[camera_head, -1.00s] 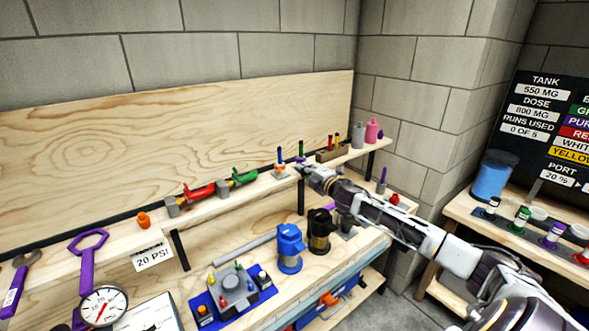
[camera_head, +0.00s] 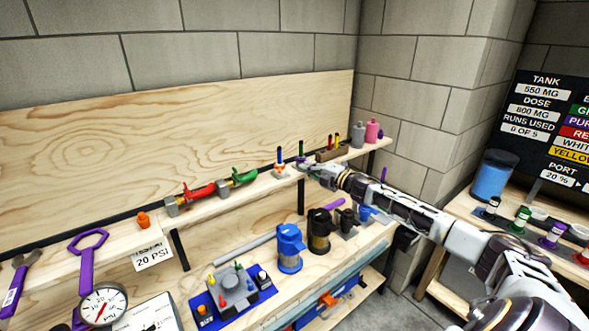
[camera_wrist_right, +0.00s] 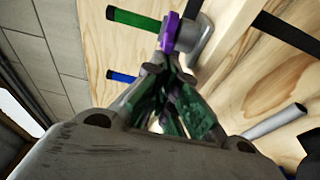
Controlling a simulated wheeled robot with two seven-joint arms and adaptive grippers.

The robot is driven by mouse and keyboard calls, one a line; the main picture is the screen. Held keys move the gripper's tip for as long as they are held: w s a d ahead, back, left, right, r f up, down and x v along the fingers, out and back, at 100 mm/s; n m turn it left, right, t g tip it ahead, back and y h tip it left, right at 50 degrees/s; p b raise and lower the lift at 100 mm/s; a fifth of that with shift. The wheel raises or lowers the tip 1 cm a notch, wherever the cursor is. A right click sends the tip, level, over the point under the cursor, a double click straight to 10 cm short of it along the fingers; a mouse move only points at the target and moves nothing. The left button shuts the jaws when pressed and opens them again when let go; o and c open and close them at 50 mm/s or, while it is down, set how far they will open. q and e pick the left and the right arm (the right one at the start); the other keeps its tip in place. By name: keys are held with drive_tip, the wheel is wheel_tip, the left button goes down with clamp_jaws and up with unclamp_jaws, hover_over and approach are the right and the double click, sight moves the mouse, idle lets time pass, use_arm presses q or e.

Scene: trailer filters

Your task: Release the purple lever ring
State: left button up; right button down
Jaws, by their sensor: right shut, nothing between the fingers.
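The purple lever ring (camera_wrist_right: 171,33) sits around the base of a green-handled lever (camera_wrist_right: 135,20) in the right wrist view. In the head view the green lever (camera_head: 301,148) stands upright on the upper shelf, with a bit of purple ring (camera_head: 301,159) at its foot. My right gripper (camera_head: 305,166) is at the lever's foot. In the wrist view the fingertips of my right gripper (camera_wrist_right: 165,58) are together right at the ring's lower edge; I cannot tell if they touch it. The gripper is shut with nothing in it. My left gripper is not in view.
A blue lever (camera_head: 280,156) stands close to the left. Red and green valve handles (camera_head: 200,191) lie farther left on the shelf. A wooden holder (camera_head: 332,153) and grey and pink bottles (camera_head: 372,130) stand to the right. Filter housings (camera_head: 289,248) stand on the bench below.

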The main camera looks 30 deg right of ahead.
drive_tip(key=shift+s+d, duration=0.1)
drive_tip(key=shift+d, duration=0.3)
drive_tip(key=shift+d+n+g+y, duration=0.4)
drive_tip(key=shift+d+n+y, duration=0.3)
drive_tip(key=shift+y, duration=0.3)
drive_tip(key=shift+s, duration=0.1)
